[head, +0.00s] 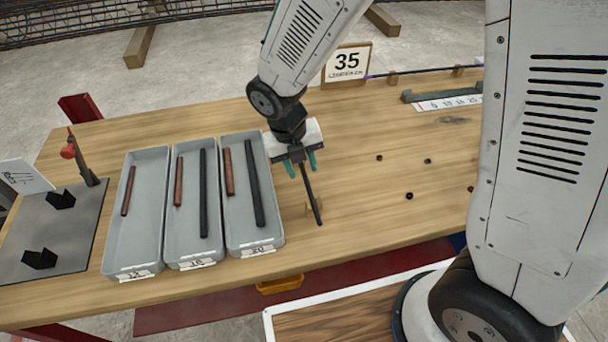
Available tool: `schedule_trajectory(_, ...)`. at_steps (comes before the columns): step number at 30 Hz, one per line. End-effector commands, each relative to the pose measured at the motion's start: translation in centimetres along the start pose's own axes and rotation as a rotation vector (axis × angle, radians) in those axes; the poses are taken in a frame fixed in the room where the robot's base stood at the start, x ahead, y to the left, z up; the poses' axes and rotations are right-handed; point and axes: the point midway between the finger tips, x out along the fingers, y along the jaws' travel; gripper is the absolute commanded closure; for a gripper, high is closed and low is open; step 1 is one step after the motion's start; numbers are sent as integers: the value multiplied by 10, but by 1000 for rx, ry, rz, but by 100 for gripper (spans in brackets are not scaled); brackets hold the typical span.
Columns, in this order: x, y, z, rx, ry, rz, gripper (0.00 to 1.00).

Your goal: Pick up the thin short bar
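Three grey trays stand side by side on the wooden table. A thin, short reddish-brown bar (128,191) lies alone in the left tray (152,232), labelled 12. My gripper (302,166) is right of the trays, pointing down, with its two teal fingertips apart. A thin dark bar (311,198) runs between and below the fingers, with gaps visible on both sides. Its upper end is hidden by the gripper, and I cannot tell if it rests on the table.
The middle tray (189,250) and right tray (235,240) each hold a reddish bar and a longer dark bar. A grey mat (70,235) with black blocks lies left. Small dark pieces dot the table at right.

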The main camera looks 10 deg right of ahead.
Motion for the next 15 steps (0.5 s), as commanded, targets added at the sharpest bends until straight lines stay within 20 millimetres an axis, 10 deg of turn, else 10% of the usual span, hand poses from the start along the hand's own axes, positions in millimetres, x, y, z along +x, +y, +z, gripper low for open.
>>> schedule_trajectory(2,0,0,0,0,0,0,64)
schedule_trajectory(6,0,0,0,1,0,0,100)
schedule_trajectory(15,-1,0,0,1,0,0,100)
